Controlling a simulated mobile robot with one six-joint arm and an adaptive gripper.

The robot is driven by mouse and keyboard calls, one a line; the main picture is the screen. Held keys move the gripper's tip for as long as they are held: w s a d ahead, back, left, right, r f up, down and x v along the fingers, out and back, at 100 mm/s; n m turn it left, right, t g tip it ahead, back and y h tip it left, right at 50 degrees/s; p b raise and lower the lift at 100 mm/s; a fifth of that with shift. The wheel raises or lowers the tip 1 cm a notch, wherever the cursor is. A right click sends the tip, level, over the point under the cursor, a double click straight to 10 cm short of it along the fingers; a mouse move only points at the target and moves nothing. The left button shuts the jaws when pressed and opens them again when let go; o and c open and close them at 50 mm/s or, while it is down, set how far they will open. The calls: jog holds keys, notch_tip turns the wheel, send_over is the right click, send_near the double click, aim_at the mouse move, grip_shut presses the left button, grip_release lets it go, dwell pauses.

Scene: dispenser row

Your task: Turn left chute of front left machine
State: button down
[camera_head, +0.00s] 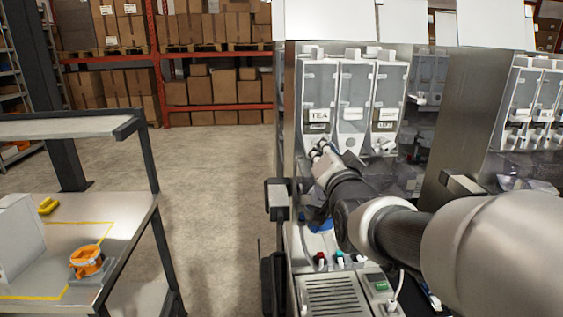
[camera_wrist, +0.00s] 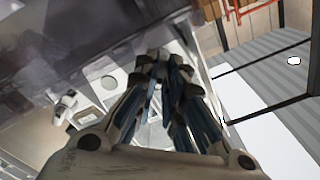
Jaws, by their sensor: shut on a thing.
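The front left machine (camera_head: 292,110) has a row of clear-fronted chutes with white parts. The left chute (camera_head: 319,88) carries a TEA label. My gripper (camera_head: 320,150) is at the bottom of this left chute, just below the label. In the wrist view, the gripper's dark fingers (camera_wrist: 157,58) reach up to a pale panel and are closed together at the chute's knob. The knob itself is mostly hidden by the fingers, so its turn angle cannot be told.
The middle chute (camera_head: 352,100) and right chute (camera_head: 387,100) stand close beside it. A neighbouring white knob (camera_wrist: 66,104) shows in the wrist view. A second machine (camera_head: 530,100) is at right. A metal cart (camera_head: 130,215) stands at left, with clear floor between.

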jog(key=shift+f+m+b, duration=0.2)
jog(key=shift+m+b, duration=1.05)
jog(key=shift+m, duration=6.55)
jog(key=c, duration=1.7)
grip_release()
